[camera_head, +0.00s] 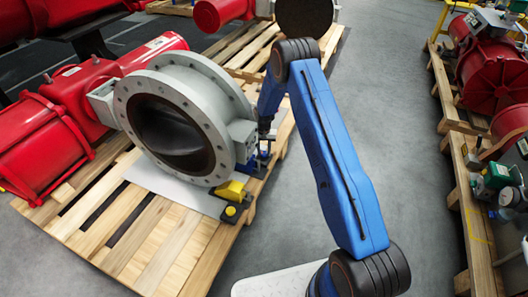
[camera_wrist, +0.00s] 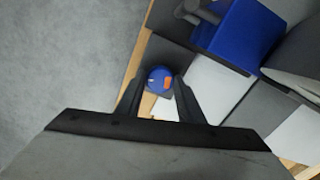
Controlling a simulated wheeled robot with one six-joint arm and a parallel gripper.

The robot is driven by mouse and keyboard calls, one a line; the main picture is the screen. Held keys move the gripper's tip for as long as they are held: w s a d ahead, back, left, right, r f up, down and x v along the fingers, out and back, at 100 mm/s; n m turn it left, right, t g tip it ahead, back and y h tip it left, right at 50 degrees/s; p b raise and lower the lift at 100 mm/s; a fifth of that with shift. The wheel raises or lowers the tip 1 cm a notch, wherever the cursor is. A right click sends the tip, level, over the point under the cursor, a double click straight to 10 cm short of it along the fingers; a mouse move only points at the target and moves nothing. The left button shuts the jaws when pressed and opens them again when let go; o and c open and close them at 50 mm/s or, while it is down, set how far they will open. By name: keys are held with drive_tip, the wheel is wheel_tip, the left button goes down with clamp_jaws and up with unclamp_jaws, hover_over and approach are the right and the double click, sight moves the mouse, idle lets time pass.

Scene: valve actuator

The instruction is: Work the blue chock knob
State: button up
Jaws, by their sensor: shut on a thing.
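The blue knob (camera_wrist: 153,76) is a small round cap with an orange mark and a pale mark on top. It sits between the two dark fingers of my gripper (camera_wrist: 161,82), which is shut on it. In the wrist view the blue chock (camera_wrist: 246,34) is a large block to the right of the knob. In the head view the blue chock (camera_head: 252,166) shows partly at the lower right of the big grey valve (camera_head: 178,120). My gripper (camera_head: 264,136) is there beside the valve, and the knob is hidden from that side.
A yellow chock (camera_head: 232,190) with a yellow knob (camera_head: 231,211) stands at the valve's near side. The valve and red actuator (camera_head: 85,85) lie on a wooden pallet (camera_head: 160,245). Grey floor (camera_head: 390,130) is clear to the right, up to another loaded pallet (camera_head: 462,170).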

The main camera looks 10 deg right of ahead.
sight(264, 153)
drive_tip(key=shift+m, duration=0.6)
drive_tip(key=o, duration=1.1)
drive_tip(key=shift+c, duration=0.2)
wheel_tip(264, 153, up, 17)
drive_tip(key=shift+r, duration=0.2)
